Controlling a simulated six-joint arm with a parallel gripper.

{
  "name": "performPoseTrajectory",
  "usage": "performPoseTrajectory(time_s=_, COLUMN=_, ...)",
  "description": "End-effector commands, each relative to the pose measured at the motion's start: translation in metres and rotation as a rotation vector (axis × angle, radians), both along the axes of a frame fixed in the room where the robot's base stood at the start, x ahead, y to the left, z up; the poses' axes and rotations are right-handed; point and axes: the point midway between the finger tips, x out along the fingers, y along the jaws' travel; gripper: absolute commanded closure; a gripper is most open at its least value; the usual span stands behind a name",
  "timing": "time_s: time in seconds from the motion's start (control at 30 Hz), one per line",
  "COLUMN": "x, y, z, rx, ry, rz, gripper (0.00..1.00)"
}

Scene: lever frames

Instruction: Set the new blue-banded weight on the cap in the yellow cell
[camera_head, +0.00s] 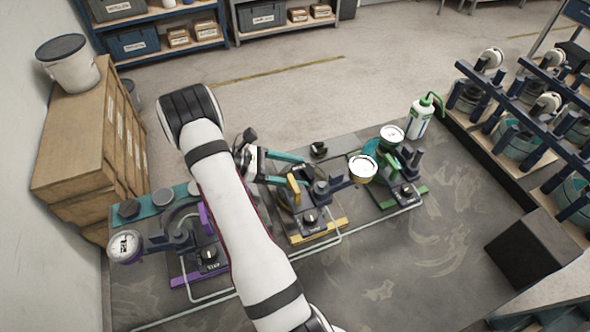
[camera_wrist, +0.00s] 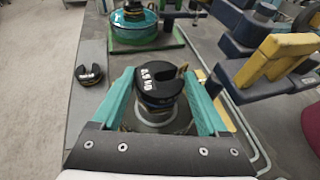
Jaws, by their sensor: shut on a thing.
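My gripper (camera_wrist: 158,78) has its teal fingers shut on a black slotted weight (camera_wrist: 160,88) with white lettering on top and a thin bluish band on its side. In the head view my gripper (camera_head: 296,170) is at the back of the yellow cell (camera_head: 320,232); the weight between the fingers is hard to make out there. A pale round rim (camera_wrist: 155,121), perhaps the cap, shows directly below the weight. I cannot tell whether they touch. The yellow lever part (camera_wrist: 275,58) stands to the right in the wrist view.
A second black slotted weight (camera_wrist: 88,75) lies on the table; it also shows in the head view (camera_head: 318,150). The green cell (camera_head: 405,197) is to the right, with a green-capped bottle (camera_head: 420,120) behind it. The purple cell (camera_head: 200,272) is left of my arm.

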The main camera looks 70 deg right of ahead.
Motion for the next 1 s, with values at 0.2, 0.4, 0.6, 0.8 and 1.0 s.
performPoseTrajectory(time_s=0.2, x=0.0001, y=-0.0002, z=0.0001, rx=-0.001, ry=0.000, rz=0.000, gripper=1.00)
performPoseTrajectory(time_s=0.4, x=0.0000, y=-0.0002, z=-0.0019, rx=-0.001, ry=0.000, rz=0.000, gripper=1.00)
performPoseTrajectory(time_s=0.6, x=0.0000, y=-0.0002, z=-0.0033, rx=-0.001, ry=0.000, rz=0.000, gripper=1.00)
performPoseTrajectory(time_s=0.8, x=0.0000, y=-0.0002, z=-0.0033, rx=-0.001, ry=0.000, rz=0.000, gripper=0.02)
performPoseTrajectory(time_s=1.0, x=0.0000, y=0.0000, z=-0.0037, rx=0.001, ry=0.000, rz=0.000, gripper=0.00)
